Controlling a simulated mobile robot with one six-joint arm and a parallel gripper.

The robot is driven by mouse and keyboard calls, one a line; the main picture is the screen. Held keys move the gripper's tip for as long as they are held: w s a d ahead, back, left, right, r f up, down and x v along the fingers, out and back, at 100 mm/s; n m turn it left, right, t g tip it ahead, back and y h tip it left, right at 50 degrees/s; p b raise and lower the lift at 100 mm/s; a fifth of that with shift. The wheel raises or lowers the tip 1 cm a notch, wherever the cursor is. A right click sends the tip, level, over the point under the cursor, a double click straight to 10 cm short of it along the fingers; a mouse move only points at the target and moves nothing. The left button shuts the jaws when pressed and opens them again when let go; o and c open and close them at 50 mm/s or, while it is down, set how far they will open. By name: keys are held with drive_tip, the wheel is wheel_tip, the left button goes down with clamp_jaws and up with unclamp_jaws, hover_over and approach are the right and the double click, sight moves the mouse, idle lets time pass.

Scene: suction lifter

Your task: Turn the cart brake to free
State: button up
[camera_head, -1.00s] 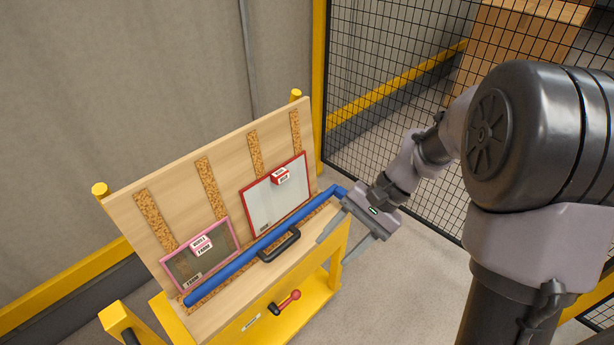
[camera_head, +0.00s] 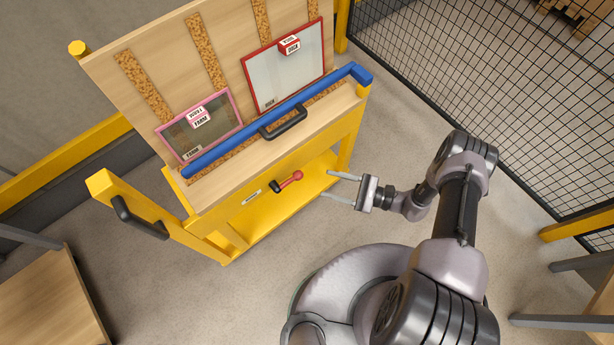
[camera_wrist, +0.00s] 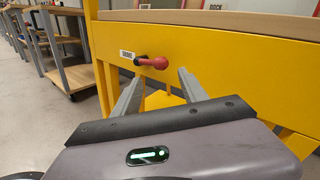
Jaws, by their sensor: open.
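The yellow cart (camera_head: 240,222) stands left of my arm. Its brake lever, with a black hub and a red knob (camera_head: 297,175), sits on the front beam and points to the right. A white label (camera_head: 251,197) is left of the lever; in the wrist view the label (camera_wrist: 127,54) seems to read BRAKE. My gripper (camera_head: 336,184) is open and empty, a little right of the knob and apart from it. In the wrist view the red knob (camera_wrist: 160,62) shows beyond and between the fingertips (camera_wrist: 158,78).
The cart carries a red-framed panel (camera_head: 285,75), a pink-framed panel (camera_head: 186,140), a blue bar (camera_head: 235,140) and a black handle (camera_head: 283,122). A mesh fence (camera_head: 480,85) stands right. Wooden tables stand lower left (camera_head: 45,300) and right. Floor between me and the cart is clear.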

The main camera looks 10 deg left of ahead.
drive_tip(key=b, duration=0.1)
approach(287, 181)
drive_tip(key=w+a, duration=0.2)
drive_tip(key=a, duration=0.1)
drive_tip(key=w+a, duration=0.1)
drive_tip(key=shift+a, duration=0.35)
clamp_jaws()
idle(0.9)
